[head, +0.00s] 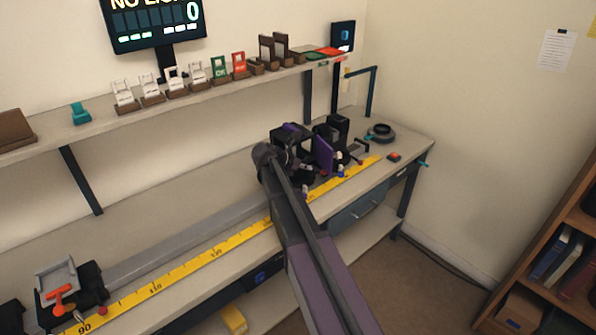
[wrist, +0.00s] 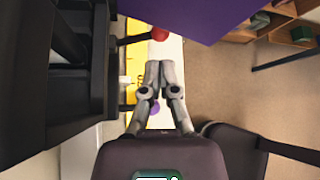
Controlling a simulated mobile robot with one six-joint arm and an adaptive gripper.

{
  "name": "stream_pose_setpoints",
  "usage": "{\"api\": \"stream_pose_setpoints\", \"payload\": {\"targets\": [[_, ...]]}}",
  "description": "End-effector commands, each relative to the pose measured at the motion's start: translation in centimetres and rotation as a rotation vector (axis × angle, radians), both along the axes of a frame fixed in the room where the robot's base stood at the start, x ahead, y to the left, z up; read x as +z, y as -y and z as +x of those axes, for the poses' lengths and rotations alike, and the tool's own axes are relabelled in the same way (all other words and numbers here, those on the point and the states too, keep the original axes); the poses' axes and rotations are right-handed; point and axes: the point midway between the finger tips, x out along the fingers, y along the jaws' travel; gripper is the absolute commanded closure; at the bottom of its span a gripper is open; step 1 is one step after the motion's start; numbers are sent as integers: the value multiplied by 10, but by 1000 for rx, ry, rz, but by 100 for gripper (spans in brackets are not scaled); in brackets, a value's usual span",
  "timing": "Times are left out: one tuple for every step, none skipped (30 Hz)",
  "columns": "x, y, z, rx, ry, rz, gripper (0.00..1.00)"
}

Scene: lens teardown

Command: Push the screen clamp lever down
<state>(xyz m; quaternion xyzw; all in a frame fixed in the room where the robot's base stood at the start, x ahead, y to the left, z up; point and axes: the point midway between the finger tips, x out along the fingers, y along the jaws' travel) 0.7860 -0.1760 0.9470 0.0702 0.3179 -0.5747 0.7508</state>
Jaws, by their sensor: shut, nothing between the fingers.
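My gripper (wrist: 160,66) is shut and empty, its fingertips together in the wrist view. A lever with a red knob (wrist: 159,34) is just beyond the fingertips there, with a visible gap in the picture. A purple ball (wrist: 154,108) shows behind the fingers. In the head view my arm reaches the right-hand cluster of dark carriages (head: 336,128) beside a purple panel (head: 323,153). I cannot tell which lever is the screen clamp's. My gripper is mostly hidden by the arm in the head view.
A yellow scale (head: 215,250) runs along the bench front beside a grey rail (head: 190,238). A carriage with a grey frame and orange lever (head: 60,292) stands at far left. Dark blocks (wrist: 60,80) crowd the wrist view's left side. A shelf (head: 60,125) stands behind.

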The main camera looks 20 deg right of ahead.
Motion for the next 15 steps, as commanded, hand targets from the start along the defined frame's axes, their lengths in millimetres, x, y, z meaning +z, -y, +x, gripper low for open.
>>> {"api": "stream_pose_setpoints", "payload": {"targets": [[-8, 7, 1, -2, 0, 1, 100], [-11, 10, 2, -2, 0, 1, 100], [-13, 14, 3, -2, 0, 1, 100], [-15, 18, 3, -2, -1, 0, 100], [-17, 21, 4, -2, -1, 0, 100], [-20, 25, 4, -2, -1, 0, 100], [-21, 28, 5, -1, -1, 1, 100], [-23, 30, 5, -1, -1, 1, 100], [-25, 33, 6, -1, -1, 1, 100], [-26, 34, 6, -1, -1, 1, 100], [-27, 36, 6, -1, -1, 1, 100], [-28, 38, 7, -2, 0, 1, 100], [-28, 40, 7, -2, 0, 1, 100], [-29, 41, 7, -2, 0, 1, 100], [-29, 42, 7, -2, 0, 1, 100]]}}
